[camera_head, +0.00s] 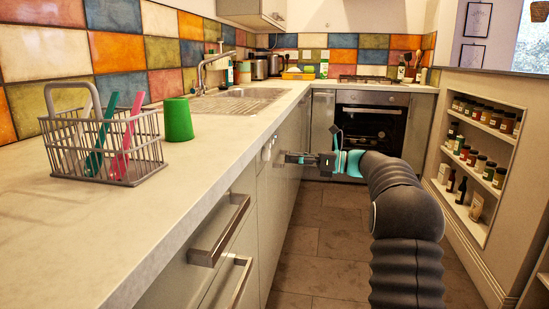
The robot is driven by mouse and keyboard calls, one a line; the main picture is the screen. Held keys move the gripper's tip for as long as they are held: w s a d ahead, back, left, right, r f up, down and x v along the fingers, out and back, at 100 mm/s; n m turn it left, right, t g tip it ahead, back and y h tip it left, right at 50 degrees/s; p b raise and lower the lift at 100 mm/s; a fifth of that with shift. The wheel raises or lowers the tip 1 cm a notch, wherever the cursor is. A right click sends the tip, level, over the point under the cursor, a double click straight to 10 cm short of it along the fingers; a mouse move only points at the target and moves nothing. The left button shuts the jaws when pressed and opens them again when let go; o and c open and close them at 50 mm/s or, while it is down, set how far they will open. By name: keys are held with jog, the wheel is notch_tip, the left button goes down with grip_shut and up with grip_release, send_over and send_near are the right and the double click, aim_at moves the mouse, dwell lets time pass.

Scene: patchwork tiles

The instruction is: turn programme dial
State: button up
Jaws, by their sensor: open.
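My arm reaches forward and left over the floor. My gripper (286,158) is at its end, close to the front of the cabinet row under the left counter. Its jaws are open, and they look empty. A small pale round knob (267,152), which looks like the programme dial, is on the front just left of the fingertips. I cannot tell whether the fingertips touch it. Its markings and the angle it is turned to are too small to read.
The counter (215,150) runs along the left, with a wire basket (105,150) and a green cup (178,120) on it. A bar handle (220,230) sticks out nearer me. An oven (370,130) stands at the back. Spice shelves (480,150) line the right. The floor between is clear.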

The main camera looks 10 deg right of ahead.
aim_at(269, 155)
jog(key=shift+x, duration=3.05)
jog(key=c, duration=1.1)
jog(key=shift+a, duration=0.1)
jog(key=shift+c, duration=0.3)
